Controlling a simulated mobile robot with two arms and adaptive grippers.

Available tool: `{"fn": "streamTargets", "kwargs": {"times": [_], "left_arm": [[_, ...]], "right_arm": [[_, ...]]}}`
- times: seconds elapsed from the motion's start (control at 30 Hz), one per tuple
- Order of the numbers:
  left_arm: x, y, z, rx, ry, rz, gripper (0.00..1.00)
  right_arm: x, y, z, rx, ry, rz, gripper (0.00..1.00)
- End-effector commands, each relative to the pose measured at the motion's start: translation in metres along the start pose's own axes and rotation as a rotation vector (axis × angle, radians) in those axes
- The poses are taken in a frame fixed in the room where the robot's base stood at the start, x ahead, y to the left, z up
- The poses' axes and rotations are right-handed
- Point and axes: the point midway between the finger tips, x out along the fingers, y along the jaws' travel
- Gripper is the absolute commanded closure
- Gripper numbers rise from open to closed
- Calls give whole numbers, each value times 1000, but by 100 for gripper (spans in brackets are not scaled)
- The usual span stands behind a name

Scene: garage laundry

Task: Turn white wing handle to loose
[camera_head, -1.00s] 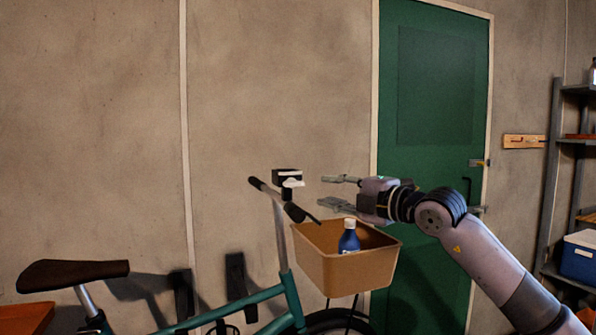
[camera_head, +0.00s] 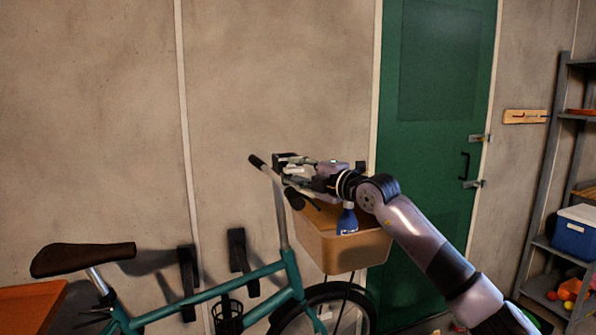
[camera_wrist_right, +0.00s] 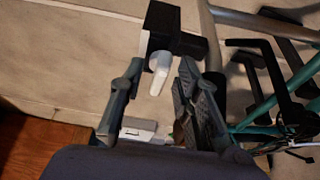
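The white wing handle (camera_wrist_right: 158,72) sticks out of a black block (camera_wrist_right: 163,18) on the bicycle's handlebar, seen in the right wrist view. My right gripper (camera_wrist_right: 161,68) is open, with one fingertip on each side of the handle. A gap shows beside the handle, and I see no clear contact. In the head view my right gripper (camera_head: 290,173) is at the handlebar, coming in from the right above the basket. It covers most of the block and the handle there. My left gripper is not in view.
The teal bicycle (camera_head: 215,295) stands along the wall. Its tan basket (camera_head: 340,252) holds a blue bottle (camera_head: 347,220) just below my right arm. A handlebar grip (camera_head: 295,198) is close under the gripper. A green door (camera_head: 435,110) and a shelf (camera_head: 545,190) are to the right.

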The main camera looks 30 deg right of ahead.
Motion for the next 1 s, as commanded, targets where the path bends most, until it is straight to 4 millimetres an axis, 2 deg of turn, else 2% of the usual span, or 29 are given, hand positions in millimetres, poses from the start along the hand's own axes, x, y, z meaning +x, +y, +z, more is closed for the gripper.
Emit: {"fn": "streamTargets", "kwargs": {"times": [0.03,0.43,0.77,1.0], "left_arm": [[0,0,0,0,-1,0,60],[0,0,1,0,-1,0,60],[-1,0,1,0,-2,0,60],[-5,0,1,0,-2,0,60]], "right_arm": [[0,0,0,0,0,0,74],[0,0,0,1,0,-1,100],[0,0,0,-16,0,-10,100],[0,2,0,-113,1,-50,100]]}}
